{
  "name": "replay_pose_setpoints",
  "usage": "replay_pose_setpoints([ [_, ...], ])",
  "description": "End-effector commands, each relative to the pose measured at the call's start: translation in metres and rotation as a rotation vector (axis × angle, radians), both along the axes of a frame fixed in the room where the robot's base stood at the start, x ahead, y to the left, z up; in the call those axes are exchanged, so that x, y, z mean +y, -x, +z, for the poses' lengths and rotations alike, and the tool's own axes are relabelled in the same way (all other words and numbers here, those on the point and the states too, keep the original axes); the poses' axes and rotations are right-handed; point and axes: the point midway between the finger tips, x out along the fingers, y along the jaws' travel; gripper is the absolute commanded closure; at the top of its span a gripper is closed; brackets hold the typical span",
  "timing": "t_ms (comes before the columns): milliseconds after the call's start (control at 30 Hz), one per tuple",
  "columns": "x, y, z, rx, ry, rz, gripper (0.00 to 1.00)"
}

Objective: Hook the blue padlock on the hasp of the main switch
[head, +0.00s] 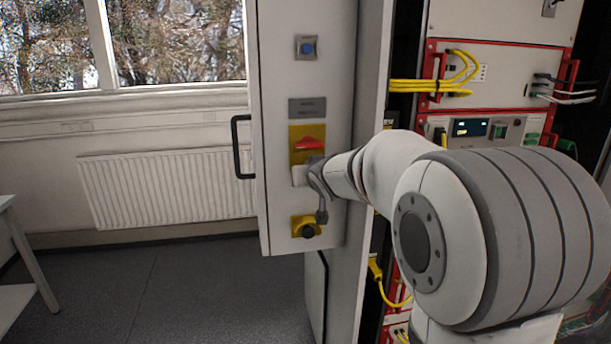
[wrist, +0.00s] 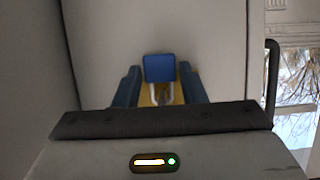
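The blue padlock (wrist: 160,67) is near the middle of the wrist view, its metal shackle below the body in that picture. Behind the shackle is a patch of the yellow plate. My gripper (wrist: 159,80) is open, one dark finger on each side of the padlock with a visible gap on both sides. In the head view, the main switch (head: 309,144) is a red handle on a yellow plate, and my gripper (head: 301,175) is just below it at the panel. The padlock and hasp are hidden there. I cannot tell if the shackle passes through the hasp.
The cabinet door (head: 275,130) carries a blue button (head: 307,47) above the switch and a yellow box with a black button (head: 306,228) below it. A black door handle (head: 237,147) sticks out at the left. Yellow cables (head: 415,86) hang on the rack at right.

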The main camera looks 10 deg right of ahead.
Motion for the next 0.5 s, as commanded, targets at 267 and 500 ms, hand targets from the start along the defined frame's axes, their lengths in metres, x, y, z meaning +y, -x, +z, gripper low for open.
replay_pose_setpoints([
  [267,-0.0002,0.0,-0.0001,0.0,0.0,0.0,0.44],
  [500,-0.0003,0.0038,0.0022,0.0,0.0,-0.001,0.44],
])
